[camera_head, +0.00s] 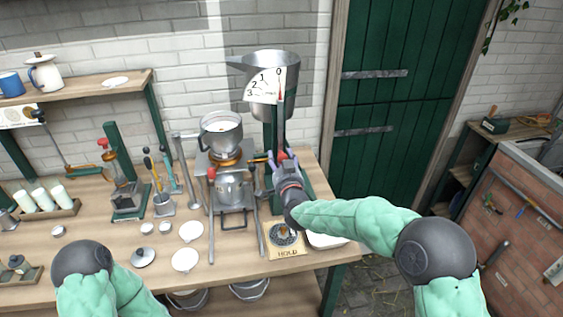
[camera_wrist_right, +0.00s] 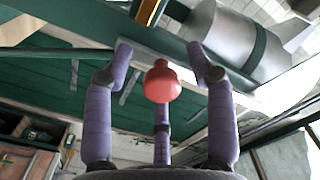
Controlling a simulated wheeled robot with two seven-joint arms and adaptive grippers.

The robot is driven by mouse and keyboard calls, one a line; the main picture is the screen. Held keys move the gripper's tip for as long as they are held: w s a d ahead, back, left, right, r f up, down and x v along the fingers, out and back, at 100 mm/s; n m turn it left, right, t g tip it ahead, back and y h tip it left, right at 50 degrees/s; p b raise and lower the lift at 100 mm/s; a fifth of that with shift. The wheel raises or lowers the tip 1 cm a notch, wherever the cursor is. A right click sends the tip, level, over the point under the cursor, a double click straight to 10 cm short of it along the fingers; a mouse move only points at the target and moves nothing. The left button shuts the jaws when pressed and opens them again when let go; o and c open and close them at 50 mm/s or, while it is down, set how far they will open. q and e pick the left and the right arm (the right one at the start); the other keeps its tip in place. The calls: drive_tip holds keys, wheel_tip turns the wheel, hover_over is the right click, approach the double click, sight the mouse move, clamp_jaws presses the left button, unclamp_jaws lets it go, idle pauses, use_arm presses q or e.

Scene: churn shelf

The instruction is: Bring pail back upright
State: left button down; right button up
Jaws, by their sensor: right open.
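A large grey metal pail (camera_head: 282,62) with a spout on its left hangs at a green post behind the bench. It looks about upright in the head view; a slight tilt cannot be told. In the right wrist view the pail (camera_wrist_right: 226,40) is at the upper right. A white dial (camera_head: 264,86) marked 0 to 3 is in front of it. My right gripper (camera_head: 283,162) is open below the dial, around a red knob (camera_wrist_right: 161,82) that sits between its fingers. Contact cannot be told. My left arm enters at lower left, its gripper out of frame.
A smaller pot (camera_head: 221,134) stands on a metal frame left of the post. A plate marked HOLD (camera_head: 287,251) lies under my right forearm. White lids, a lantern and bottles crowd the wooden bench (camera_head: 135,235). A green door (camera_head: 385,110) is behind.

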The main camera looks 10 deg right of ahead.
drive_tip(key=shift+s, duration=0.1)
drive_tip(key=s, duration=1.1)
drive_tip(key=shift+s+d, duration=0.15)
drive_tip(key=shift+s, duration=0.25)
